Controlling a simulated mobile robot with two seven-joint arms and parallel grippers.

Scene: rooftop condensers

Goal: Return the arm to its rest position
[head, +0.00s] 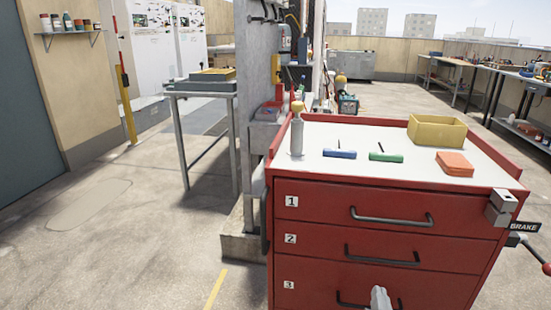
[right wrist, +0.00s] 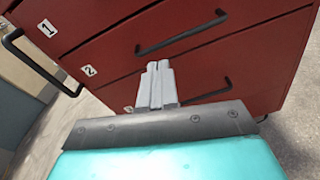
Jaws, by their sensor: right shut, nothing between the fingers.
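My right gripper (head: 380,297) shows at the bottom of the head view, low in front of the red drawer cabinet (head: 390,195). Its fingers are together with nothing between them. In the right wrist view the closed gripper (right wrist: 159,67) points at the cabinet's red drawer fronts (right wrist: 200,60), and a dark handle lies just right of it. I cannot tell the exact gap to the drawer front. All three numbered drawers look shut. My left gripper is not in view.
On the cabinet top are a grey bottle (head: 297,135), blue (head: 339,154) and green (head: 386,157) tools, a yellow bin (head: 437,131) and an orange box (head: 455,164). A brake lever (head: 530,250) juts out at right. Open floor (head: 100,240) lies left.

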